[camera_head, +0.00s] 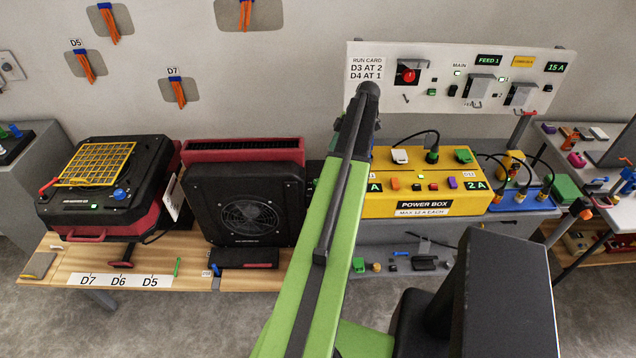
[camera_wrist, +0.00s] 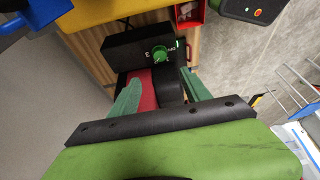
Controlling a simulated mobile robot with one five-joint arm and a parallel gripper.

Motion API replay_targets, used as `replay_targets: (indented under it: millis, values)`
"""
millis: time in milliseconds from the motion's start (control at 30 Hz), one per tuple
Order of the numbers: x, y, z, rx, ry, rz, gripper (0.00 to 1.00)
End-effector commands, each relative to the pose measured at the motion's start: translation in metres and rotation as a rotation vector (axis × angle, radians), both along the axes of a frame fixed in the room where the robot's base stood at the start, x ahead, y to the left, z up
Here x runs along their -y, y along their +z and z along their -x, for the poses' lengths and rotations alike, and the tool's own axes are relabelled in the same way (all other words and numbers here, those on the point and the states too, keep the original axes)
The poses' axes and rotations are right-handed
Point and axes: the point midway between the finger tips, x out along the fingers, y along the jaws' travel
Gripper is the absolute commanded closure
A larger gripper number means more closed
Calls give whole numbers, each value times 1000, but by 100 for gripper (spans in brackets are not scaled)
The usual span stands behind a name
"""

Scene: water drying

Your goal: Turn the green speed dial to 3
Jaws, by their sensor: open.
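The green speed dial (camera_wrist: 160,53) shows in the wrist view on the face of a black box (camera_wrist: 125,50). A "3" is printed just left of the dial, and other small marks to its right and below are too blurred to read. I cannot tell which mark the dial points at. My gripper (camera_wrist: 160,88) is open, its two green fingers apart below the dial in the picture and not closed around it. A red part (camera_wrist: 142,88) and a dark part show between the fingers. In the head view my green arm hides the gripper and the dial.
A black fan unit (camera_head: 246,205) and a black dryer with a yellow grille (camera_head: 97,163) stand on the wooden bench (camera_head: 190,262). The yellow power box (camera_head: 400,203) is right of my arm. A red tray (camera_wrist: 190,13) lies beyond the dial's box.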

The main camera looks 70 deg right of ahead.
Motion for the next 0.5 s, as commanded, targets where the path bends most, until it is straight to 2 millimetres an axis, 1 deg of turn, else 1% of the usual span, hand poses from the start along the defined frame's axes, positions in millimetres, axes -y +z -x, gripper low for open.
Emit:
replay_targets:
  millis: [33,500]
  values:
    - [-2,-18,-3,0,1,0,44]
    - [-17,-118,-40,0,-2,0,44]
